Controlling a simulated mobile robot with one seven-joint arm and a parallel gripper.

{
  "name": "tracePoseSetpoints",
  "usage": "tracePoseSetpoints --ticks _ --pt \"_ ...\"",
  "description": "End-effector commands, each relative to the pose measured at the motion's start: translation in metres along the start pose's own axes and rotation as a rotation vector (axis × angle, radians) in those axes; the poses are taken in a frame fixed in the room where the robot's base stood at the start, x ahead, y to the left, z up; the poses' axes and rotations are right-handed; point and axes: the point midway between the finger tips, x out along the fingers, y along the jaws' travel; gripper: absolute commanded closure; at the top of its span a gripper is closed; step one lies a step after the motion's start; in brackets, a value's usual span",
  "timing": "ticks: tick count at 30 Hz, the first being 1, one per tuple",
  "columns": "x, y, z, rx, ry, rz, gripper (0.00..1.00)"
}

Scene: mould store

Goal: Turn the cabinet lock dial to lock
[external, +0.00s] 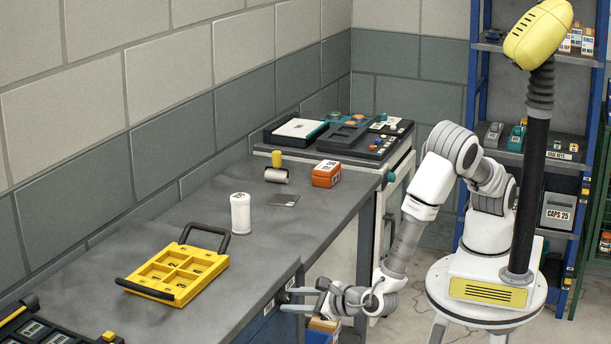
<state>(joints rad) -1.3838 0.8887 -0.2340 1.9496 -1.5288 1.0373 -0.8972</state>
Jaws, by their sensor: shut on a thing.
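My gripper (288,299) reaches in from the right, low at the front of the grey workbench, its two grey fingers pointing left at the cabinet front. The fingers are shut on a small dark dial (283,297) on that front. The dial is mostly hidden between the fingertips, so its marking and turned position cannot be read. The blue cabinet front (262,325) lies just below the bench top, left of my gripper.
A blue shelf rack (474,75) stands behind my arm. Boxes (323,325) sit below my gripper.

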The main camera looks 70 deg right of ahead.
Motion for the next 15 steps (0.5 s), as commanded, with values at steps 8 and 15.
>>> tracePoseSetpoints --ticks 8,15 --pt "-0.0001 -0.0001 -0.0003 0.003 0.0 0.001 1.0" --pt "0.0003 -0.0001 -0.0018 0.06 0.001 0.024 1.0"
